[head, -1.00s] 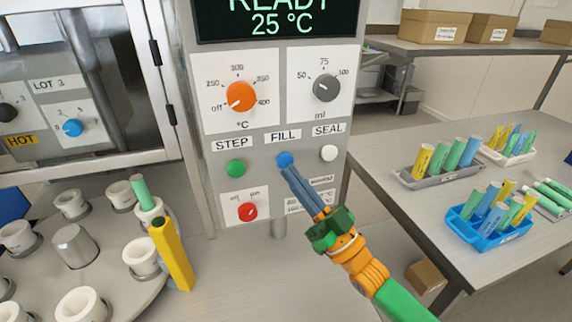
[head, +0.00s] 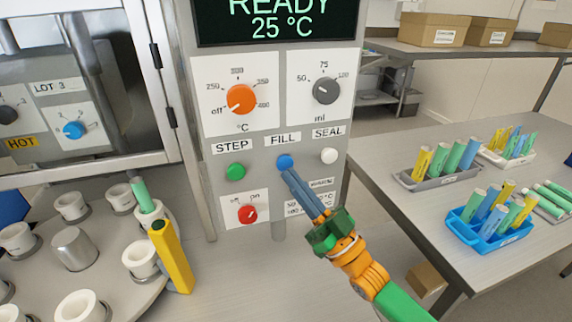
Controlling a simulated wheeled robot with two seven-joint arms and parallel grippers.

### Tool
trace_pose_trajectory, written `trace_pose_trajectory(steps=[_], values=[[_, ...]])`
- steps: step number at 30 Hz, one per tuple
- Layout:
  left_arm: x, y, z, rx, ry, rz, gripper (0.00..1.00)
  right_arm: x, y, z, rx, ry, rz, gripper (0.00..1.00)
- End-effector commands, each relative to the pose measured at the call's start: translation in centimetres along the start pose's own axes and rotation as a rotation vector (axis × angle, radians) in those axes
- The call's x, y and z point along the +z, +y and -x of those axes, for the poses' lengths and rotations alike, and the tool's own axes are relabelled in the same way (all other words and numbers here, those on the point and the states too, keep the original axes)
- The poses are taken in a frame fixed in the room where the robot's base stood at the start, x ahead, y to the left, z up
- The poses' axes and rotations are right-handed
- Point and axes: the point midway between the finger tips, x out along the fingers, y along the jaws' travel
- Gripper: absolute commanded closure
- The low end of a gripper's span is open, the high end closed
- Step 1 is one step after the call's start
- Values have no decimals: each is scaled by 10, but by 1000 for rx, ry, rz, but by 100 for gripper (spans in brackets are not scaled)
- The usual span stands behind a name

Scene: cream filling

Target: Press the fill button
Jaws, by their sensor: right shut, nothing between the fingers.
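The blue fill button (head: 285,160) sits on the grey machine panel under the FILL label. It is between the green STEP button (head: 236,172) and the white SEAL button (head: 329,156). My right gripper (head: 288,173) is shut and empty, with its long blue-grey fingers pointing up and left. Its fingertips are at the lower edge of the fill button in the picture. I cannot tell whether they touch it or whether the button is pressed in. The display (head: 278,20) reads READY, 25 °C. My left gripper is not in view.
An orange temperature knob (head: 241,99), a grey volume knob (head: 326,90) and a red off/on knob (head: 248,214) are on the panel. At left, a round table carries white cups (head: 140,259) and a yellow post (head: 173,258). At right, a table (head: 400,205) holds tube racks.

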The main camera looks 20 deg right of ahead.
Motion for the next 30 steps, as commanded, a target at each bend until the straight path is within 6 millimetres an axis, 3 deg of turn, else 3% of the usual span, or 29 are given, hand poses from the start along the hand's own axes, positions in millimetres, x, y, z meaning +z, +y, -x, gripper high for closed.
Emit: trace_pose_trajectory(steps=[30], values=[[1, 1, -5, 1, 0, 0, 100, 4, 4, -5, 0, 1, 1, 100]])
